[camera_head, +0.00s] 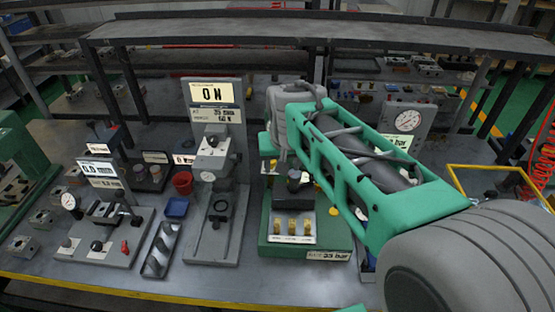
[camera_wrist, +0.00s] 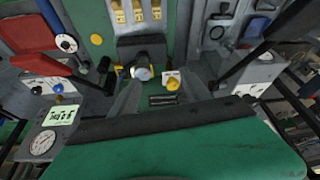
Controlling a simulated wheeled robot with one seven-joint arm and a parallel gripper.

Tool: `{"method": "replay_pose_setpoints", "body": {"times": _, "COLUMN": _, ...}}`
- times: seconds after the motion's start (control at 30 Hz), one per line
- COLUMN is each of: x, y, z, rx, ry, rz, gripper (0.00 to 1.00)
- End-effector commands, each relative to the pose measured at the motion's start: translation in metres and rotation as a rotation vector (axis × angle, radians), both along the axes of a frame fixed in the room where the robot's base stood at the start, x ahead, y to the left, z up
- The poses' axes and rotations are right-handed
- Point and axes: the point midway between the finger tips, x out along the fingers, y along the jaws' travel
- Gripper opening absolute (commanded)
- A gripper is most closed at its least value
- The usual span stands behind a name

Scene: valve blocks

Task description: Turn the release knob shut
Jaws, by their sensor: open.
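The green valve block (camera_head: 265,235) stands at the middle of the bench, with several brass fittings (camera_head: 292,226) on its front and a "23 bar" label. A dark upright part (camera_head: 294,178) rises behind the fittings, partly hidden by my arm. In the wrist view, a round grey-faced knob (camera_wrist: 143,73) and a yellow-and-white knob (camera_wrist: 172,79) show close ahead of my gripper. I cannot tell for sure which is the release knob. My gripper (camera_wrist: 155,84) is open, its grey fingers apart near these knobs. Contact cannot be told. In the head view my arm hides the fingers.
A force stand (camera_head: 215,150) reading 0 N stands left of the valve block. A pressure gauge (camera_head: 407,120) is on a panel at the right. Shelves line the back.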

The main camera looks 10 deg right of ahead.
Motion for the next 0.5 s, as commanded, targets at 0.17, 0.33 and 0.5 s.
{"method": "replay_pose_setpoints", "body": {"times": 0.17, "x": 0.085, "y": 0.005, "z": -0.029, "rx": -0.003, "ry": -0.004, "rz": -0.089, "gripper": 0.55}}
{"method": "replay_pose_setpoints", "body": {"times": 0.33, "x": 0.111, "y": 0.007, "z": -0.041, "rx": -0.004, "ry": -0.013, "rz": -0.118, "gripper": 0.55}}
{"method": "replay_pose_setpoints", "body": {"times": 0.5, "x": 0.121, "y": 0.004, "z": -0.066, "rx": -0.003, "ry": -0.011, "rz": -0.119, "gripper": 0.55}}
